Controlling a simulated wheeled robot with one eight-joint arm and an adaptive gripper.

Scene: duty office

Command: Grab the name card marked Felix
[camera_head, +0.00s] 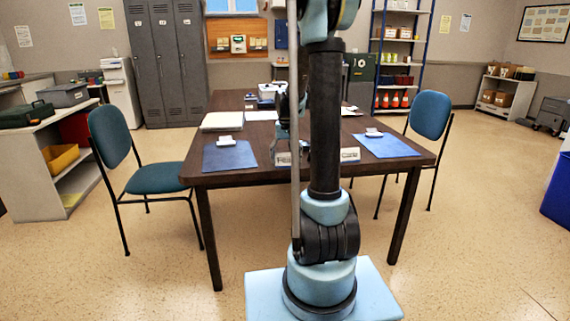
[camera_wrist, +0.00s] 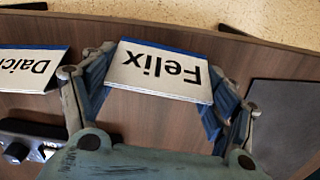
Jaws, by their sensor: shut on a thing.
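The white name card marked Felix (camera_wrist: 158,72), with a blue edge, shows upside down in the wrist view. In the head view its left part (camera_head: 283,159) shows at the table's near edge, partly hidden by my arm. My gripper (camera_wrist: 160,80) has a finger at each short end of this card and is shut on it. The card appears at or close to the tabletop; I cannot tell if it is lifted. A second card, reading "Daic…" (camera_wrist: 33,69), stands at the left of the wrist view, cut off by the frame.
The dark wooden table (camera_head: 225,178) carries blue mats left (camera_head: 230,158) and right (camera_head: 388,146). Another white card (camera_head: 350,155) stands right of my arm. A black object with a knob (camera_wrist: 25,145) lies near the gripper. Blue chairs stand left (camera_head: 155,180) and right (camera_head: 430,115).

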